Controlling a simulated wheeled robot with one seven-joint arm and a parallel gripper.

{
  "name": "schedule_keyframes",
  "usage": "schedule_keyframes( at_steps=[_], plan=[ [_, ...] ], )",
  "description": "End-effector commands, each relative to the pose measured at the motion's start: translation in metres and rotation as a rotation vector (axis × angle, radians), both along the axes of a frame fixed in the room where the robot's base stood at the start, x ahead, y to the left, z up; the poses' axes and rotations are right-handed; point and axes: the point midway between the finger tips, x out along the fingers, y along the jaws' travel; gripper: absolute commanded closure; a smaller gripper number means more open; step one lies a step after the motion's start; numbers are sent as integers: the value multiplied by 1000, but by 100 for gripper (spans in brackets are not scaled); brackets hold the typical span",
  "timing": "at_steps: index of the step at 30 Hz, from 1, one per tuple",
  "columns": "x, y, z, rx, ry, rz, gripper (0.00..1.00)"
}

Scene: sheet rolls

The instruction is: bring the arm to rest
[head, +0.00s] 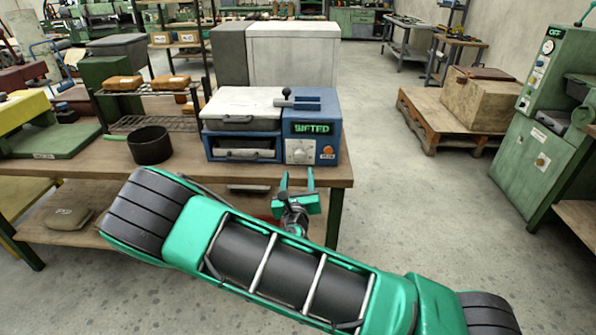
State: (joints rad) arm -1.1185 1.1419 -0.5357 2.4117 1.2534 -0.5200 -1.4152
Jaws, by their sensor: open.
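My arm, green and black, stretches across the lower middle of the head view. My gripper (297,181) is at its far end, at the front edge of the wooden table (185,176). Its two green fingers point away from me and stand apart, with nothing visible between them. The gripper is just in front of a blue machine (329,154) whose display reads "SIFTED". Part of the wrist and the area below the table edge are hidden behind my arm.
A black round pan (150,145) and a wire rack with bread loaves (123,83) stand on the table. A sack (70,218) lies on the lower shelf. A pallet with a wooden box (487,102) and a green machine (546,125) are at right. The floor between is clear.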

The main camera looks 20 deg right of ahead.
Motion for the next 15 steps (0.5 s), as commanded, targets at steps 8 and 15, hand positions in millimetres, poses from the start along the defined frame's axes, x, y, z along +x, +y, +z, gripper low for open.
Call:
schedule_keyframes(
  at_steps=[8, 15],
  plan=[
    [-11, 4, 0, 0, -1, 0, 49],
    [-11, 2, 1, 6, -2, -5, 49]
  ],
)
